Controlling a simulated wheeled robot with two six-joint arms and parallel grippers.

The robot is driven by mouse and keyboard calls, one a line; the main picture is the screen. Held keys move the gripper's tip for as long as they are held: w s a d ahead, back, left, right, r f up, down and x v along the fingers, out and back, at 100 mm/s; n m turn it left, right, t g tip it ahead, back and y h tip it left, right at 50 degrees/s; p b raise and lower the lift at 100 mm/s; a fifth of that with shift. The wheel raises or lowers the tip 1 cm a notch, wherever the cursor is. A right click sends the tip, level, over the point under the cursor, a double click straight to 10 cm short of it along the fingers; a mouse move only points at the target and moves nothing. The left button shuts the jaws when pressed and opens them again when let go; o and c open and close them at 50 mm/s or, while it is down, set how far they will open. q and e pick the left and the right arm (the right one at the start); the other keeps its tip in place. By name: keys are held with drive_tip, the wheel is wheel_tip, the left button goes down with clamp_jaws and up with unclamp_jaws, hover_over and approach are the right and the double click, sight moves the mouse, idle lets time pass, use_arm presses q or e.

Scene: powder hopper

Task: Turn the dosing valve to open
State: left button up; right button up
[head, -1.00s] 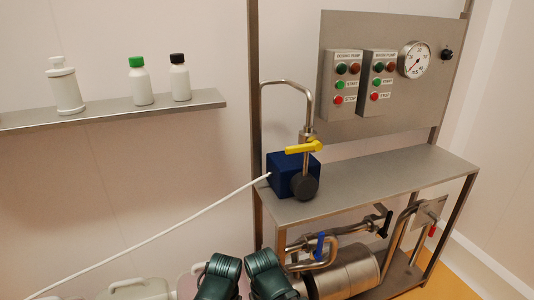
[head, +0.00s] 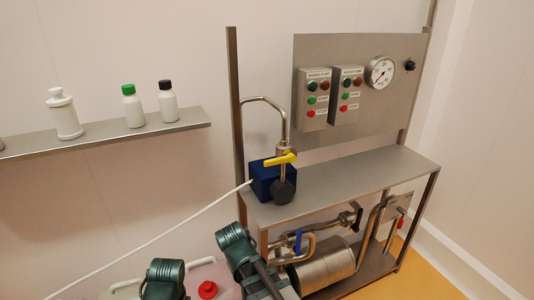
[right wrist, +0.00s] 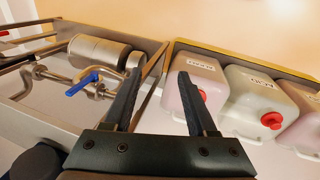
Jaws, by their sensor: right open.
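A valve with a yellow lever (head: 281,158) sits on the thin steel pipe above a dark blue pump box (head: 268,180) on the steel bench. The yellow lever lies roughly level, across the pipe. A valve with a blue lever (head: 298,242) is on the pipework under the bench; this blue lever (right wrist: 83,84) also shows in the right wrist view. My right gripper (right wrist: 160,77) is open and empty, its fingers apart and clear of the blue lever. My left gripper is not in view; only green arm parts show at the bottom of the head view.
A steel panel (head: 350,125) with two button boxes and a gauge (head: 380,72) stands behind the bench. A white hose (head: 150,241) runs left from the pump. Canisters with red caps (right wrist: 250,92) stand beside the bench frame. A shelf (head: 100,138) holds bottles.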

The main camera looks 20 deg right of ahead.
drive_tip(key=w+d+r+n+t+h+p, duration=0.1)
drive_tip(key=w+d+r+t+h+p, duration=0.1)
drive_tip(key=w+d+r+h, duration=0.65)
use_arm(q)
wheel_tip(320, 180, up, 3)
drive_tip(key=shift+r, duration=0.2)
use_arm(e)
drive_tip(key=w+a+r+n+t+h, duration=0.1)
drive_tip(key=w+a+r+t+h, duration=0.1)
drive_tip(key=r, duration=0.6)
drive_tip(key=w+a+r+n+t+h, duration=0.1)
drive_tip(key=w+a+r+t+h, duration=0.1)
drive_tip(key=w+r, duration=0.3)
wheel_tip(320, 180, up, 3)
drive_tip(key=shift+w+a+r+t+h, duration=0.2)
drive_tip(key=shift+a+t+h, duration=0.1)
drive_tip(key=shift+a+h, duration=0.45)
